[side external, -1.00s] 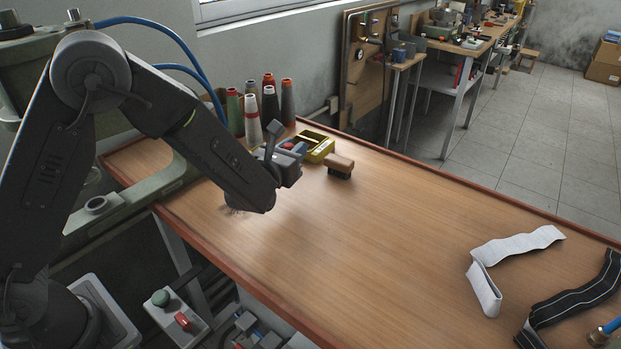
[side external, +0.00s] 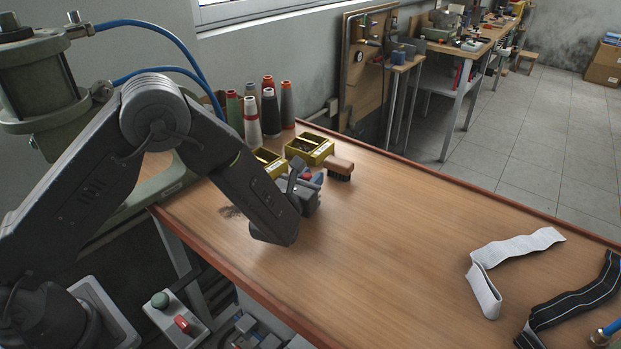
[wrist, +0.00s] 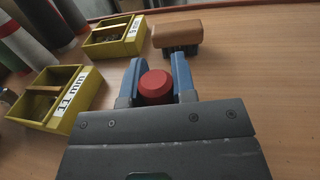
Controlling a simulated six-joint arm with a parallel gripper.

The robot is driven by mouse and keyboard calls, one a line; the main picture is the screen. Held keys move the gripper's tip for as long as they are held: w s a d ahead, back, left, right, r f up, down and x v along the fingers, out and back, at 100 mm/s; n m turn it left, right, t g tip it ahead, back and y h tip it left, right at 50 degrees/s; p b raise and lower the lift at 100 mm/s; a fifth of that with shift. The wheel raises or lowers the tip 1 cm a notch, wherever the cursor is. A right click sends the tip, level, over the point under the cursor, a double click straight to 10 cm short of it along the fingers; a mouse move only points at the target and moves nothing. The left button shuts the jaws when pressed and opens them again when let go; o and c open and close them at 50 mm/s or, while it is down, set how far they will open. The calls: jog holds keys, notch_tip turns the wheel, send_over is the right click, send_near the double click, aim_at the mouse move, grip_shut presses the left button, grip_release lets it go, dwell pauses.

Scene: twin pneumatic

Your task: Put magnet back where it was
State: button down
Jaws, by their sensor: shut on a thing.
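My gripper (wrist: 155,78) is shut on a red, round-topped piece (wrist: 155,84), which looks like the magnet, between its blue fingers. Whether the magnet touches the bench cannot be told. Two yellow bins with labels, the nearer (wrist: 55,100) and the farther (wrist: 115,37), lie to the left of the fingers in the wrist view. A wooden-handled brush (wrist: 177,37) lies just beyond the fingertips.
Several thread cones (side external: 270,112) stand behind the bins. A dark smudge of bristles or filings (side external: 231,212) is on the bench left of my gripper. White webbing (side external: 510,245) and black webbing (side external: 575,300) lie at the right. The middle of the bench (side external: 400,220) is clear.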

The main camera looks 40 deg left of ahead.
jog(key=c, duration=0.9)
grip_release()
jog(key=shift+c, duration=0.2)
